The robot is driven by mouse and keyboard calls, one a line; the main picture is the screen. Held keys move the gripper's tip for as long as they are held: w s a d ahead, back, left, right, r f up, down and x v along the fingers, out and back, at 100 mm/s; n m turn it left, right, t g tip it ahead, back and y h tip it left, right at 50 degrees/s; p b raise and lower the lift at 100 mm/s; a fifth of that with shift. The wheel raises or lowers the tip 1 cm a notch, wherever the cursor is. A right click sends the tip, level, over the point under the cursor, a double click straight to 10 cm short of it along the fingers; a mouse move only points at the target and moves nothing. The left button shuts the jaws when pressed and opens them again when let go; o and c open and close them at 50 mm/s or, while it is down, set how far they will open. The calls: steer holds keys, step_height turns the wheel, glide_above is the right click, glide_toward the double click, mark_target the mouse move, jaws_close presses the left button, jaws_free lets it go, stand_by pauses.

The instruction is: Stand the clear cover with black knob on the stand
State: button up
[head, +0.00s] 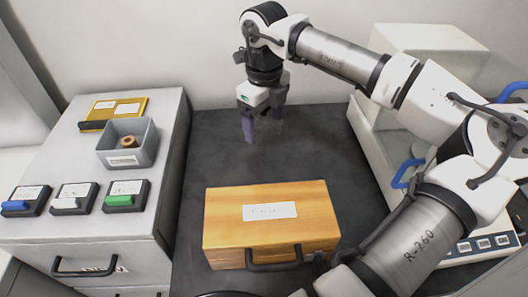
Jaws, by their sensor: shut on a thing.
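My gripper (262,124) points down above the far part of the dark table top, behind the wooden case. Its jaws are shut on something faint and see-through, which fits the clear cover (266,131). The cover's outline is hard to make out, and its black knob is hidden between the fingers. I cannot tell whether the cover's bottom touches the table. I cannot pick out the stand in this view.
A wooden case (265,196) with a black handle lies mid-table. A glass-sided balance (398,130) with blue handles stands right, partly behind my arm. Dark table is bare around my gripper.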

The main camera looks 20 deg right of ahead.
step_height(320, 180, down, 6)
steer(key=b, duration=0.2)
steer(key=shift+f+b, duration=0.25)
steer(key=shift+b, duration=0.05)
steer(key=shift+f, duration=0.15)
steer(key=o, duration=1)
step_height(320, 180, up, 12)
steer(key=shift+r+b, duration=0.2)
steer(key=shift+b, duration=0.3)
